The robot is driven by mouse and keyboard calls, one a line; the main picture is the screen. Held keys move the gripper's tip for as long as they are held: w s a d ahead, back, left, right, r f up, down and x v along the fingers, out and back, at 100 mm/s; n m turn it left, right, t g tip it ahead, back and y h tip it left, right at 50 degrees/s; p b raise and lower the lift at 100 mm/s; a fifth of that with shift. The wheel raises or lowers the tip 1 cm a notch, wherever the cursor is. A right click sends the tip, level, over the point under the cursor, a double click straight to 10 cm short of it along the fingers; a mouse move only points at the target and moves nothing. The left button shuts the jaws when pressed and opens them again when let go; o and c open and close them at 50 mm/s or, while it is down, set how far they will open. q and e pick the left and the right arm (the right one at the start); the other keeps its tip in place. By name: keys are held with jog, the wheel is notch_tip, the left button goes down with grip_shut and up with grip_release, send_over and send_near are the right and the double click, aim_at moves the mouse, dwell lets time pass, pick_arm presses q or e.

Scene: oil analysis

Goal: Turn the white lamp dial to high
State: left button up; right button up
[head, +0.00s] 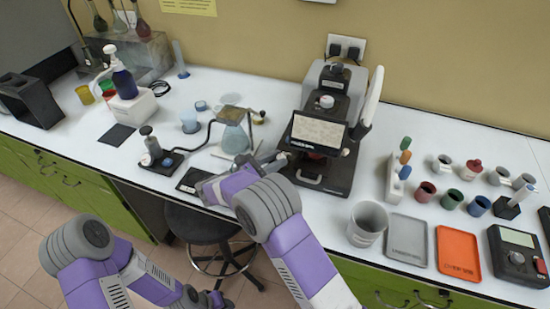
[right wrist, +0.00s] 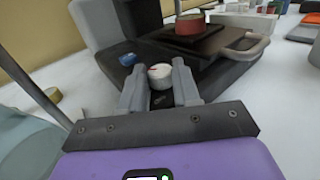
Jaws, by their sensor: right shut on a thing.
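The white lamp dial (right wrist: 159,74) sits on the front of the dark microscope base in the right wrist view. My right gripper (right wrist: 158,88) has its two grey fingers on either side of the dial and is shut on it. In the head view my right gripper (head: 272,163) reaches the left front of the microscope (head: 327,125), and the dial is hidden there. A blue knob (right wrist: 127,59) is left of the white dial. My left gripper (head: 215,299) hangs low at the bottom edge, off the bench; its fingers are too unclear to read.
A flask on a stand (head: 234,138) is close left of my right gripper. A grey cup (head: 367,222), a grey tray (head: 406,240) and an orange tray (head: 458,253) lie right of my right arm. A stool (head: 203,222) stands below the bench edge.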

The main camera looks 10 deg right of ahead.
dwell(0.4)
jog(key=o, duration=1.1)
jog(key=shift+c, duration=0.2)
jog(key=p+v, duration=0.1)
jog(key=v, duration=0.6)
jog(key=shift+a, duration=0.35)
jog(key=shift+s, duration=0.1)
